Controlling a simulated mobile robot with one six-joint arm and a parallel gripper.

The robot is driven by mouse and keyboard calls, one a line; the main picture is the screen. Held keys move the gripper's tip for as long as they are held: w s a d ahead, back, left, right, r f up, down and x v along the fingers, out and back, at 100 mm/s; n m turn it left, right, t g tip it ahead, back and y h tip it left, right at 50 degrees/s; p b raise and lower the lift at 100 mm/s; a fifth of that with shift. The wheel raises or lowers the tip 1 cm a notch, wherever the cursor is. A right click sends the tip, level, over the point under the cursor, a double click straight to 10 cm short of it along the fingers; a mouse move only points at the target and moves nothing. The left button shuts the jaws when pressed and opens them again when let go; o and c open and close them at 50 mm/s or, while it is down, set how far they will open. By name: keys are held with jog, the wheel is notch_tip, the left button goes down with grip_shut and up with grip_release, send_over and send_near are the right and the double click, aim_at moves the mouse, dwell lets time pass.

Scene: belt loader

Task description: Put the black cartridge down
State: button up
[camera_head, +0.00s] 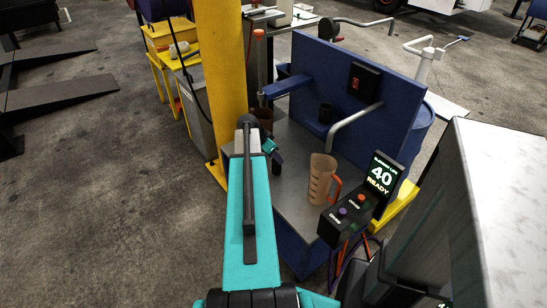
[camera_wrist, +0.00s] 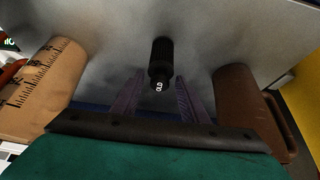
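The black cartridge (camera_wrist: 161,60), marked "OLD", is on the grey metal worktop in the wrist view. My gripper (camera_wrist: 160,80) has its two purple-grey fingers spread, one on each side of the cartridge's near end. A gap shows between the cartridge and each finger. In the head view my gripper (camera_head: 276,157) is low over the worktop (camera_head: 292,190), partly behind my arm.
A measuring jug (camera_head: 320,180) with an orange handle stands right of my gripper. A brown container (camera_wrist: 245,95) stands on its other side, close by. A blue upright panel (camera_head: 340,75) backs the worktop. A control box (camera_head: 350,208) reads "40 READY". A yellow post (camera_head: 220,80) rises at the left.

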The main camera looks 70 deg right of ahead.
jog(key=shift+r, duration=0.15)
jog(key=v, duration=1.2)
dwell(0.7)
jog(key=w+a+f+n+t+y, duration=0.1)
jog(key=w+a+f+n+y, duration=0.1)
jog(key=w+a+f+n, duration=0.85)
jog(key=w+a+f+n+y, duration=0.1)
jog(key=w+a+f, duration=0.1)
jog(key=a+f, duration=0.7)
jog(key=w+a+f+n, duration=0.1)
jog(key=w+a+f, duration=0.3)
jog(key=a, duration=0.9)
jog(key=s+a+f+n+g+y, duration=0.1)
jog(key=s+a+f+n, duration=0.2)
jog(key=a, duration=0.5)
jog(key=s+a+f+n, duration=0.2)
jog(key=a+f+n, duration=0.1)
jog(key=a+f, duration=0.4)
jog(key=s+a+f+n+g, duration=0.1)
jog(key=s+a+f+n, duration=0.1)
jog(key=s+a, duration=0.3)
jog(key=s+a+f+n+g, duration=0.1)
jog(key=s+a+f+n, duration=0.2)
jog(key=s+a, duration=0.3)
jog(key=a+n, duration=0.1)
jog(key=a, duration=0.3)
jog(key=shift+a+y, duration=0.2)
jog(key=shift+y, duration=0.2)
